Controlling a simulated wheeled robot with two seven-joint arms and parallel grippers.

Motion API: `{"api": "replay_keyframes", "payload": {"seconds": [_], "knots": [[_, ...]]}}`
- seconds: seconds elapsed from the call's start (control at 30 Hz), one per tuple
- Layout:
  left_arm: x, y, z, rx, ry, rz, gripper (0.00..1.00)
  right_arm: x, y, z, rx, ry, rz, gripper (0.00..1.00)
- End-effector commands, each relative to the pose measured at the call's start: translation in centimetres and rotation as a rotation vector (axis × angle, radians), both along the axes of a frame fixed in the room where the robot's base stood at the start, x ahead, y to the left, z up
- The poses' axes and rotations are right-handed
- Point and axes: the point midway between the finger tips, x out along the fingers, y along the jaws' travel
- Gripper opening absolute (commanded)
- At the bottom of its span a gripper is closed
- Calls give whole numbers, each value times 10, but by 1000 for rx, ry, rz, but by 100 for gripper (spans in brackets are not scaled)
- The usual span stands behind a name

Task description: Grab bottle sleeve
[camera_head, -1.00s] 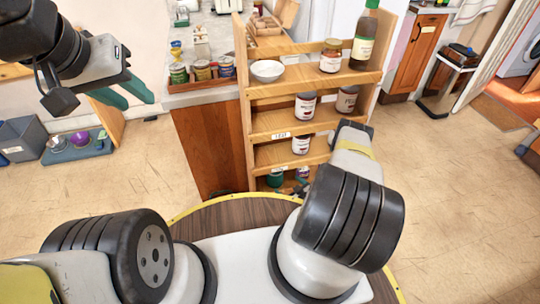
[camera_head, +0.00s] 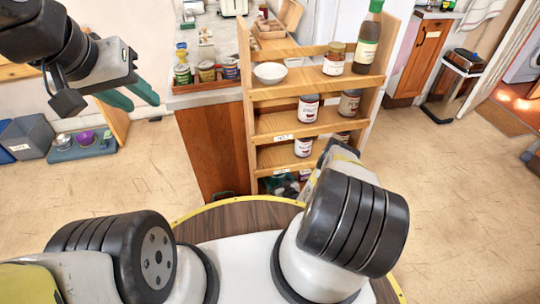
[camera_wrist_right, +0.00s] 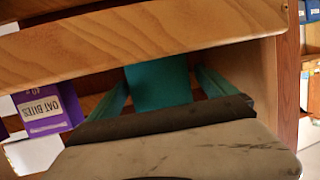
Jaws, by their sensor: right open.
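In the right wrist view a teal sleeve-like thing (camera_wrist_right: 158,84), likely the bottle sleeve, stands under a wooden shelf board. Its top is hidden by the board and its foot by my gripper body. My right gripper (camera_wrist_right: 165,92) is open, with one teal finger on each side of it; I cannot tell whether they touch it. In the head view my right forearm hides most of that gripper at the lowest shelf, where a dark green shape (camera_head: 281,186) shows. My left gripper (camera_head: 143,101) is open and empty, raised at the upper left.
The wooden shelf rack (camera_head: 247,110) holds jars, a white bowl (camera_head: 270,72) and a tall bottle (camera_head: 368,38). A purple oat bites box (camera_wrist_right: 42,112) stands left of my right gripper. A shelf board (camera_wrist_right: 150,38) is close above. A side panel (camera_wrist_right: 287,90) stands at the right.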

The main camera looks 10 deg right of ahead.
Motion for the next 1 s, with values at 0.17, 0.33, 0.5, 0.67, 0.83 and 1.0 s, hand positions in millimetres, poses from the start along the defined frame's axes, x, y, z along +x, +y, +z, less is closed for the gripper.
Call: {"api": "replay_keyframes", "payload": {"seconds": [0.17,0.33,0.5,0.67,0.83,1.0], "knots": [[0,0,0,0,0,0,36,0,0,0,0,0,0,80],[0,0,0,0,0,0,36,0,0,0,0,0,0,47],[0,0,0,0,0,0,36,0,0,0,0,0,0,30],[0,0,0,0,0,0,36,0,0,1,0,0,0,29],[0,0,0,0,0,0,36,1,-1,8,-1,-1,0,29],[0,0,0,0,0,0,36,0,0,25,0,0,1,29]]}}
